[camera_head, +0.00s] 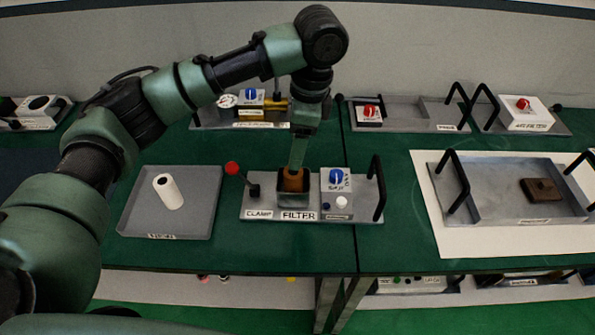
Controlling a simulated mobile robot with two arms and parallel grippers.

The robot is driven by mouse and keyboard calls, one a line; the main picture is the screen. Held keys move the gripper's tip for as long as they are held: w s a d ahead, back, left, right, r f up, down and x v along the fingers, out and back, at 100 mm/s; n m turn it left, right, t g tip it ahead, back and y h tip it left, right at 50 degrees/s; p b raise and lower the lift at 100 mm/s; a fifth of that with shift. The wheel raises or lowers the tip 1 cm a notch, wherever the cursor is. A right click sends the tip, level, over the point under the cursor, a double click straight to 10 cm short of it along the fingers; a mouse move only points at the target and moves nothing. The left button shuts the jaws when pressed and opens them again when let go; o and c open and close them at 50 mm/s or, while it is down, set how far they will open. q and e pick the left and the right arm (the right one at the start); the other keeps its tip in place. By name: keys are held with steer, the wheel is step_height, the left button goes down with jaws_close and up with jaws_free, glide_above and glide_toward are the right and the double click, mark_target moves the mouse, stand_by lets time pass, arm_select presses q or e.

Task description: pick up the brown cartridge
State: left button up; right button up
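My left gripper (295,166) comes down from above into the open square holder (293,201) behind the FILTER label. A brown cartridge (292,183) sits in that holder, directly under and around my fingertips. The fingers are seen edge-on and their ends are hidden, so I cannot tell whether they are open or shut on it. A separate dark brown block (541,190) lies in the grey tray (500,207) at the right. My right gripper is not in view.
The holder shares a plate with a red-knobbed clamp lever (233,168), a blue-knobbed unit (336,185) and a black handle (377,186). A left tray (136,217) holds a white cylinder (168,191). Panels with red knobs and black handles stand behind. Green table shows between trays.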

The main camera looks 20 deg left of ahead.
mark_target(293, 172)
arm_select(q)
steer(key=shift+a+f, duration=0.1)
steer(key=shift+f, duration=0.3)
steer(key=f, duration=0.1)
steer(key=f+p, duration=0.1)
steer(key=shift+s+f, duration=0.35)
step_height(293, 172, down, 4)
steer(key=shift+a+r+p, duration=0.15)
steer(key=shift+r+p, duration=0.1)
steer(key=shift+p, duration=0.45)
steer(key=shift+f, duration=0.15)
jaws_close()
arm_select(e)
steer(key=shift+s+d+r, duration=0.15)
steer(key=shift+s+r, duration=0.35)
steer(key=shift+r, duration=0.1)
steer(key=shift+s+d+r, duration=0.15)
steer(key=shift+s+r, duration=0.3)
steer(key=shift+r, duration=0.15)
